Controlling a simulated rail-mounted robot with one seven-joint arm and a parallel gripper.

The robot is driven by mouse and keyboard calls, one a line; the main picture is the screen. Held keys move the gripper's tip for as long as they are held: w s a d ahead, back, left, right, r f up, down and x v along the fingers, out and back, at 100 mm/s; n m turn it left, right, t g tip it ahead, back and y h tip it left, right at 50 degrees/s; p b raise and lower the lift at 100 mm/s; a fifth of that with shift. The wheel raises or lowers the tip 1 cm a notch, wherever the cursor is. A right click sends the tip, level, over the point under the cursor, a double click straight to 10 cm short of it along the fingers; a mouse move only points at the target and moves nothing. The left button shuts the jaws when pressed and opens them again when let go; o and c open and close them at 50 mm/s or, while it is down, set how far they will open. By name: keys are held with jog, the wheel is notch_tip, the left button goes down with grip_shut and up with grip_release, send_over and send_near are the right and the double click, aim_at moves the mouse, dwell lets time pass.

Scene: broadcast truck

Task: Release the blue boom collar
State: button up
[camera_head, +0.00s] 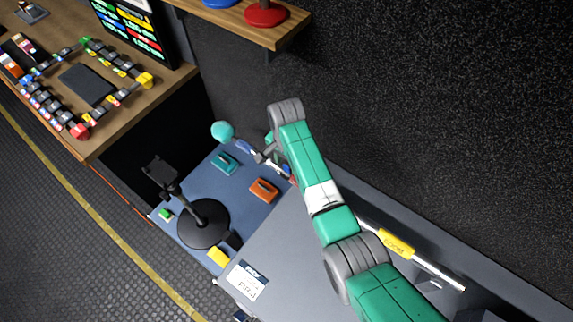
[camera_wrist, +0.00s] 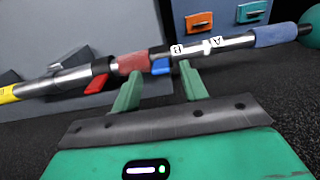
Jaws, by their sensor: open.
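A boom pole (camera_wrist: 78,76) crosses the wrist view, sloping up to the right. A small blue lever (camera_wrist: 161,66), seemingly the blue collar's, hangs under the pole. My gripper (camera_wrist: 160,72) is open, with one green fingertip on each side of this lever; I cannot tell whether they touch it. A dull red sleeve (camera_wrist: 132,62) sits left of the lever, and a red lever (camera_wrist: 97,83) lies farther left. Labels A and B mark the pole to the right. In the head view the pole's yellow part (camera_head: 396,243) shows, while my arm hides the collars.
A teal ball (camera_head: 222,130) is beyond the pole's far end. Teal (camera_head: 225,163) and orange (camera_head: 264,189) handled pieces sit on the blue panel. A black round-based stand (camera_head: 204,223) is to the left. A dark wall stands behind the pole.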

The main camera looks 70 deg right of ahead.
jog(key=shift+f, duration=0.9)
grip_shut()
